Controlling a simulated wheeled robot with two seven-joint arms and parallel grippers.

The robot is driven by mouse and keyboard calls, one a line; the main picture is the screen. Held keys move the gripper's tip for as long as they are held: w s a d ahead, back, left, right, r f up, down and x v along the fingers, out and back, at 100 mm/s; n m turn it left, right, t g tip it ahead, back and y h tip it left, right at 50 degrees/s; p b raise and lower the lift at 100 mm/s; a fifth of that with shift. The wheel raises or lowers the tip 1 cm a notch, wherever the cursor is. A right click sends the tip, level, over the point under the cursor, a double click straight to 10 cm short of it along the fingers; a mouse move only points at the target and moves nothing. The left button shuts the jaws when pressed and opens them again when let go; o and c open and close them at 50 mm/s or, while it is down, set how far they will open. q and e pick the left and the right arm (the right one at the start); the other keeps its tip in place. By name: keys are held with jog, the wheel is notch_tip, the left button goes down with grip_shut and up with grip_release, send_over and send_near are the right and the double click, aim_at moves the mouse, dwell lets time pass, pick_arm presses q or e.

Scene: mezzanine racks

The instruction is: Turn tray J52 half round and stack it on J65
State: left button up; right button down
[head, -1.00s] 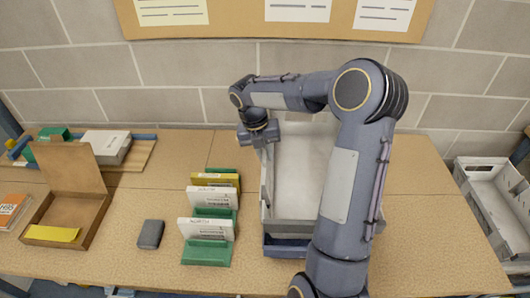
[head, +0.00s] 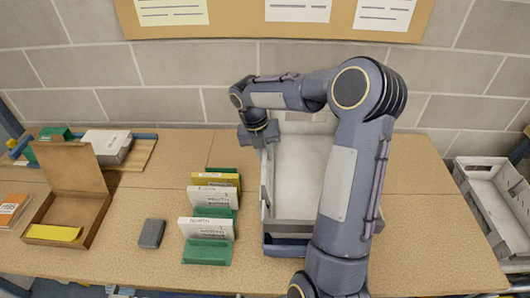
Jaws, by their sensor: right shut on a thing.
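A pale grey tray (head: 302,180) sits on the table right of centre, partly behind my right arm. A blue-grey part (head: 285,246) shows at its near end, low down; I cannot tell whether it is a second tray underneath. My right gripper (head: 262,146) is at the left wall of the pale tray, near its far end, and is shut on that wall. The fingertips are mostly hidden. Another grey tray (head: 497,205) stands off to the right, apart from the table. I can read no J52 or J65 label. My left gripper is not in view.
A green rack with cards (head: 208,222) stands just left of the pale tray. Left of it are a dark block (head: 151,233), an open cardboard box (head: 68,205) and a blue-edged tray with a white box (head: 106,146). The table's right part is clear.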

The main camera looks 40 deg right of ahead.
jog(key=shift+p, duration=0.3)
jog(key=shift+f+b, duration=0.3)
jog(key=shift+f, duration=0.2)
dwell(0.5)
jog(key=c, duration=1.7)
grip_release()
jog(key=p+v, duration=0.3)
jog(key=shift+v, duration=3.95)
jog(key=shift+s, duration=0.1)
